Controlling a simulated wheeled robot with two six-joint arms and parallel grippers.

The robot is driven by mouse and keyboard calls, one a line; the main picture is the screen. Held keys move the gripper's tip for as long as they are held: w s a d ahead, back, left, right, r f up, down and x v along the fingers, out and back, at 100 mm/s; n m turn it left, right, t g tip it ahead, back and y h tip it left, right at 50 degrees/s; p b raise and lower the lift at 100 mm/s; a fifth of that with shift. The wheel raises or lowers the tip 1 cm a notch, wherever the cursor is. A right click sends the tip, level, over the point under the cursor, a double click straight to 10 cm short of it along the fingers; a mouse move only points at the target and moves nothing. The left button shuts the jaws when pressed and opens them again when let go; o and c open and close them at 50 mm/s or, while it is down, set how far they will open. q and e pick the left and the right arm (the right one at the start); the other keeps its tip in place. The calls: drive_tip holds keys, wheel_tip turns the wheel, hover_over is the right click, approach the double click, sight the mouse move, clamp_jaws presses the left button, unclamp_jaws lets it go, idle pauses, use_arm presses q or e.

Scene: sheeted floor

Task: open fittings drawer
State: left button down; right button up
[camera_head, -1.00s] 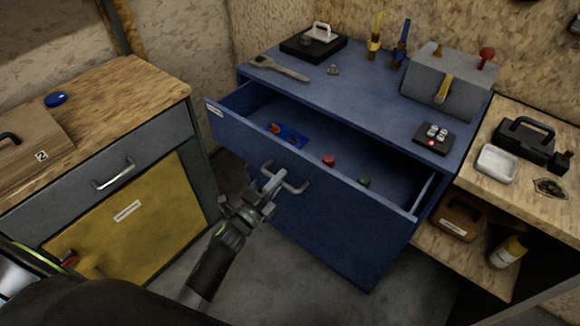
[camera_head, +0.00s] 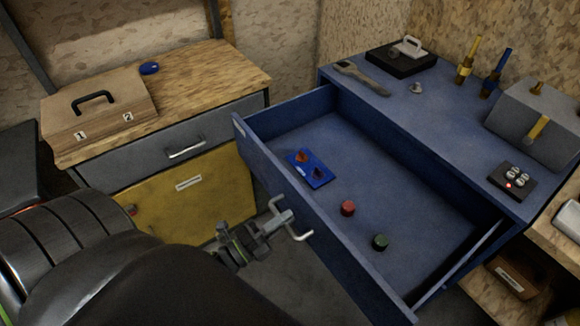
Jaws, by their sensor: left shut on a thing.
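The blue fittings drawer (camera_head: 400,222) stands well out from the blue cabinet (camera_head: 432,110). Its inside shows a small blue plate (camera_head: 311,168) with a red and a dark fitting on it, a red cap (camera_head: 347,208) and a green cap (camera_head: 380,242). The silver bar handle (camera_head: 297,228) is on the drawer's front. My left gripper (camera_head: 280,219) is shut on this handle, below the drawer's front edge. My left arm hides part of the floor and the yellow door. My right gripper does not show.
On the left, a wooden-topped bench (camera_head: 205,85) holds a wooden box (camera_head: 98,108) and a blue oval object (camera_head: 149,68). Its grey drawer (camera_head: 160,153) and yellow door (camera_head: 188,198) are shut. A wrench (camera_head: 360,76) and a grey box (camera_head: 540,120) lie on the cabinet top.

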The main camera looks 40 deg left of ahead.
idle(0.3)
use_arm(q)
drive_tip(key=c, duration=1.6)
unclamp_jaws()
drive_tip(key=shift+o, duration=0.2)
drive_tip(key=b+v, duration=0.4)
drive_tip(key=v, duration=1.3)
drive_tip(key=shift+s, duration=0.25)
drive_tip(key=shift+f, duration=0.15)
